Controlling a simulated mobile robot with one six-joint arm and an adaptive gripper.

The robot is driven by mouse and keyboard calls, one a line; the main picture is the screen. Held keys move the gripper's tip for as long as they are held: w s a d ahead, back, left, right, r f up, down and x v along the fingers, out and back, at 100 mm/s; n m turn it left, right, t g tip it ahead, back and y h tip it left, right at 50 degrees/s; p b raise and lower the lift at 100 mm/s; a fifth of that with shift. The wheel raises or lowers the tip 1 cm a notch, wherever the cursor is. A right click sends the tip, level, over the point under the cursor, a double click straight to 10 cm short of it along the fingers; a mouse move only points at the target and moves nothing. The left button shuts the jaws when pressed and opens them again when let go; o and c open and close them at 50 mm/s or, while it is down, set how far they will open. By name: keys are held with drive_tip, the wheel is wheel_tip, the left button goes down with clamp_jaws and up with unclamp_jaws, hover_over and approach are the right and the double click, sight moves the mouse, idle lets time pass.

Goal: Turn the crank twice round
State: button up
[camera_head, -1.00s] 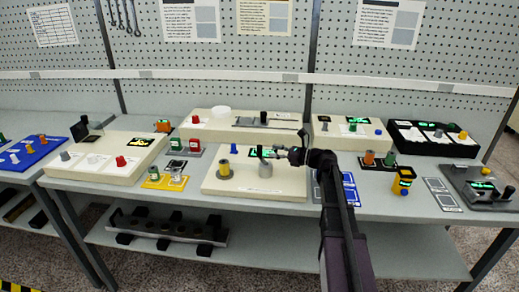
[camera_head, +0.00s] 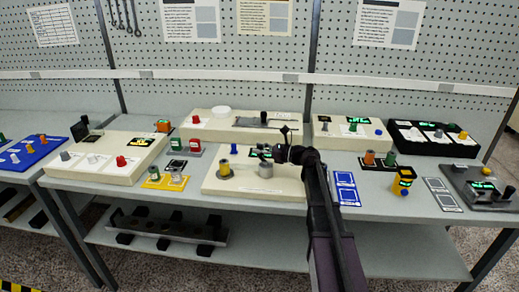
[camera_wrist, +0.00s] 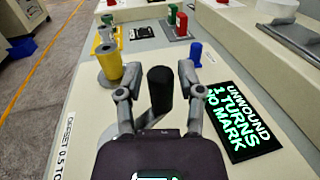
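The crank's black upright handle (camera_wrist: 160,90) stands between the two fingers of my gripper (camera_wrist: 157,72) in the wrist view. Narrow gaps show on both sides of the handle, so the fingers look open around it. A grey crank part shows below the handle. In the head view my gripper (camera_head: 268,151) is above the grey drum (camera_head: 266,171) on a cream panel (camera_head: 240,190). The display (camera_wrist: 235,120) reads "UNWOUND 1 TURNS NO MARK". A yellow knob (camera_wrist: 108,60) on a grey base stands left of the handle.
A blue knob (camera_wrist: 196,54) stands beyond the display. Yellow-based fixtures (camera_head: 165,181) and red-and-green blocks (camera_head: 178,165) are left of and behind the panel. A raised cream panel (camera_head: 205,130) lies behind. Blue-marked plates (camera_head: 345,188) lie to the right.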

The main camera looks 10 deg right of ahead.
clamp_jaws()
drive_tip(key=shift+d+m+t+h, duration=0.2)
drive_tip(key=shift+m+t+h, duration=0.1)
drive_tip(key=shift+m+t, duration=0.15)
